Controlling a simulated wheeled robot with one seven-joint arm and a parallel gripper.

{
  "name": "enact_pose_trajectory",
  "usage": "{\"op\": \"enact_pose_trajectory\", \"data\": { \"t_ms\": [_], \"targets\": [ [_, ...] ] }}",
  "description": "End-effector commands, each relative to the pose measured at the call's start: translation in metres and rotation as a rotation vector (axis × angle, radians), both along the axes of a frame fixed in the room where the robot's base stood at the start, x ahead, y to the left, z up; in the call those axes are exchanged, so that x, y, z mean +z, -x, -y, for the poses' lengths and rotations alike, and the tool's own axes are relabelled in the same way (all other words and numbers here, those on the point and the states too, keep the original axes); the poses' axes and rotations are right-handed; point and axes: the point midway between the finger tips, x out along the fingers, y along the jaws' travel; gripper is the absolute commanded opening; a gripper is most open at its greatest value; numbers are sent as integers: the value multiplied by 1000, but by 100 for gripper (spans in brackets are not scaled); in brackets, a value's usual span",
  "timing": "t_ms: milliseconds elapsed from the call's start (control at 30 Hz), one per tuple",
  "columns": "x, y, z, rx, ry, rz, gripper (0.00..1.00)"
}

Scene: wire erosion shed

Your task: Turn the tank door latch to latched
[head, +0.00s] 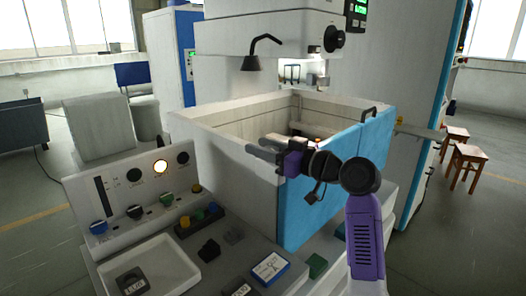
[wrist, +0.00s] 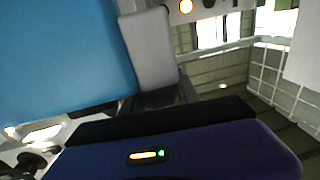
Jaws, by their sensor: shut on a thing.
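The blue tank door (head: 300,212) forms the front of the pale work tank, and its blue face fills the upper left of the wrist view (wrist: 65,50). My gripper (head: 257,145) is at the tank's near corner, at the height of the door's top edge, with its grey fingers pointing left. In the wrist view one grey finger (wrist: 148,52) lies beside the blue face. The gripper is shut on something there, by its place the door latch. The latch is hidden by the fingers and gripper body, so its angle cannot be told.
A control panel (head: 128,190) with knobs and a lit yellow lamp stands left of the tank. A white tray (head: 190,265) lies in front of it. A black handle (head: 368,113) stands on the door's far top edge. The machine head (head: 262,35) overhangs the tank.

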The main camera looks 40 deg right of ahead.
Motion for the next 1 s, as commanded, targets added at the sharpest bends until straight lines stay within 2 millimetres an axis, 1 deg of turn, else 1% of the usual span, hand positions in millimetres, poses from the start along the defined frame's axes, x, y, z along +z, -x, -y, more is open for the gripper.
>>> {"op": "enact_pose_trajectory", "data": {
  "t_ms": [500, 533, 600, 633, 900, 1000],
  "targets": [
    [-1, 0, 0, 18, -1, -3, 0],
    [-1, 0, 0, 18, -1, -3, 44],
    [-1, 0, 0, 18, -1, -3, 57],
    [-1, 0, 0, 18, -1, -3, 59],
    [-1, 0, 0, 18, -2, -2, 59],
    [-1, 5, 1, 17, -2, -1, 59]
  ]
}}
